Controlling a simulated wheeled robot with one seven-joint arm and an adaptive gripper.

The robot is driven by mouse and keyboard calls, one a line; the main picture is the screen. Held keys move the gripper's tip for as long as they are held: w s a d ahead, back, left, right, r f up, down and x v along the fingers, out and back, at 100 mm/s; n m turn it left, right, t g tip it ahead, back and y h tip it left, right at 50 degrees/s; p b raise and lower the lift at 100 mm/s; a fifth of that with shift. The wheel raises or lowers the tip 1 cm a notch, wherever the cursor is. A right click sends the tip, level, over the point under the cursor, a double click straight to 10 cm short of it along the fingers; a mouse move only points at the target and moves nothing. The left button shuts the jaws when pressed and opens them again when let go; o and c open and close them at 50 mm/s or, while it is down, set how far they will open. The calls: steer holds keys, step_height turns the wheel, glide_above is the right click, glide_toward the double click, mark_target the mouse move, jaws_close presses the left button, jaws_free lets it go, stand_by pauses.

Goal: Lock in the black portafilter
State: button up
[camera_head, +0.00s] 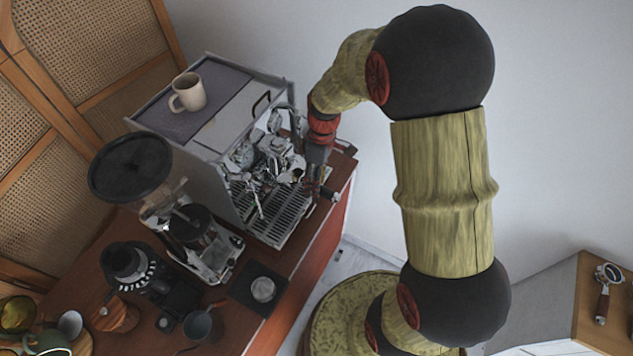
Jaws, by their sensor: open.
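The espresso machine (235,122) stands on the wooden cart, with its chrome group area (265,155) and slatted drip tray (285,222) at the front. My gripper (320,178) is at the machine's right front, close to the group area and above the drip tray's right side. It is small and partly dark against the machine; its jaws are open. A short dark piece (330,193) sticks out by the fingertips; I cannot tell whether it is the black portafilter's handle or part of the gripper. I cannot make out the black portafilter clearly anywhere else.
A cream mug (192,92) stands on the machine's top. My arm covers the centre right.

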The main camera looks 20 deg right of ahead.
step_height(320, 180, up, 12)
steer(key=w+d, duration=0.1)
steer(key=shift+w+d, duration=0.25)
steer(key=shift+d, duration=0.1)
steer(key=shift+f, duration=0.15)
stand_by(0.5)
steer(key=s+a+f+m+t+b, duration=0.1)
steer(key=s+a+m+t+b, duration=0.1)
steer(key=s+b, duration=0.6)
steer(key=s+a+f+m+t+h+b, duration=0.1)
steer(key=s+a+f+m+t+b, duration=0.1)
steer(key=s+m+t+b, duration=0.3)
steer(key=s+a+m+b, duration=0.1)
steer(key=s+b, duration=0.3)
steer(key=shift+s+f+h+b, duration=0.15)
steer(key=shift+h+b, duration=0.15)
steer(key=shift+b, duration=0.05)
